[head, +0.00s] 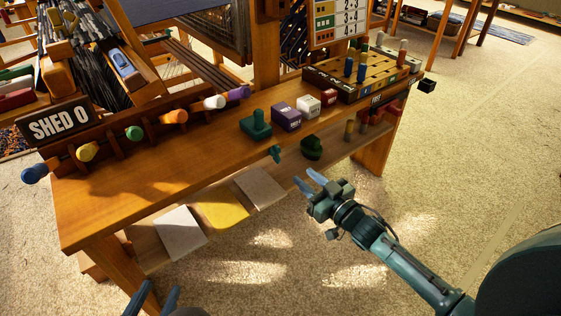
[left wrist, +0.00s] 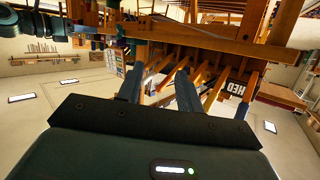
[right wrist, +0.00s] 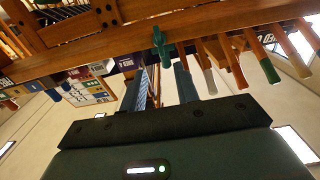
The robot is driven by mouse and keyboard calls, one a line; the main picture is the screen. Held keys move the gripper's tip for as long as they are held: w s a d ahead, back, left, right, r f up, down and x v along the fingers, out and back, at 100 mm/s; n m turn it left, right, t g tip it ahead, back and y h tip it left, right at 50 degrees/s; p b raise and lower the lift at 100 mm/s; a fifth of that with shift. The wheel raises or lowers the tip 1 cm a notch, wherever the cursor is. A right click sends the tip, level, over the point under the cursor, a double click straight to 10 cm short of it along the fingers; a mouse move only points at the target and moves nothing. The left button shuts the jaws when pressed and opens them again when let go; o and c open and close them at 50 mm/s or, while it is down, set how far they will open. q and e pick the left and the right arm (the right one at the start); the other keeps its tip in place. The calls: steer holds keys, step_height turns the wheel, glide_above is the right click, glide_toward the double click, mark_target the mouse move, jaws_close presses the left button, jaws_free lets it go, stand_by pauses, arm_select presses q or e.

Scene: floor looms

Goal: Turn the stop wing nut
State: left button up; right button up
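The green wing nut (head: 276,153) sits on the front edge of the wooden bench, right of its middle. In the right wrist view the wing nut (right wrist: 161,47) shows upper middle, beyond my fingers. My right gripper (head: 309,181) is open and empty, a little right of and in front of the nut, apart from it. Its two fingers (right wrist: 160,85) also show in its own wrist view. My left gripper (head: 158,288) is low at the bottom left of the head view, open and empty, away from the nut. Its fingers show in the left wrist view (left wrist: 158,86).
The bench top (head: 165,165) carries a green knobbed block (head: 256,127), a purple box (head: 286,117) and a peg board (head: 365,75). Coloured pegs stick out beside the SHED 0 sign (head: 58,123). Carpet in front is clear.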

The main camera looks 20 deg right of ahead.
mark_target(280, 155)
steer(key=b+x, duration=0.2)
steer(key=x, duration=0.7)
steer(key=shift+w+a+f+b, duration=0.1)
steer(key=shift+w+b, duration=0.2)
steer(key=shift+w, duration=0.05)
arm_select(q)
steer(key=shift+w+d+r+m+t+h, duration=0.1)
steer(key=shift+w+d+m+t+h, duration=0.15)
steer(key=shift+t, duration=0.35)
steer(key=shift+w+d+m+t+h, duration=0.15)
steer(key=shift+m+t+h, duration=0.15)
steer(key=shift+t, duration=0.3)
arm_select(e)
steer(key=shift+w+a, duration=0.25)
steer(key=shift+w, duration=0.4)
steer(key=shift+c, duration=0.3)
steer(key=c, duration=0.6)
